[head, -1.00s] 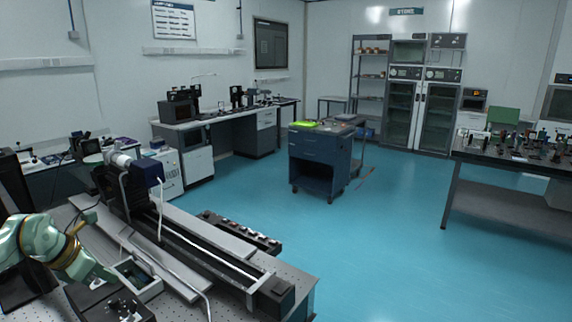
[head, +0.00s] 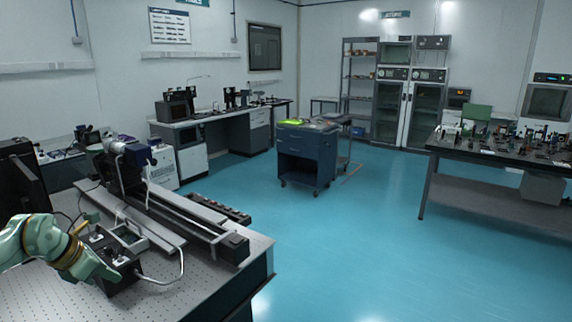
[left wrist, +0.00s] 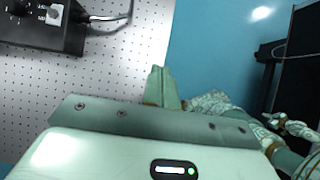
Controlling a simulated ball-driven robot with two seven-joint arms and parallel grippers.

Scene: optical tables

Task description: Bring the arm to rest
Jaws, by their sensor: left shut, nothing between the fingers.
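My left arm comes in from the left edge of the head view. Its gripper (head: 106,271) is in front of a black control box (head: 122,262) on the perforated optical table (head: 205,295). In the left wrist view the gripper's fingers (left wrist: 162,86) are together, with nothing between them. The black box (left wrist: 45,28) shows at the top left there, apart from the fingers.
A long black rail instrument (head: 185,215) lies on the near table, with a dark monitor (head: 20,178) at the left. A blue cart (head: 306,155) stands mid-room. Another optical table (head: 480,155) is at the right. The blue floor (head: 350,240) between them is clear.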

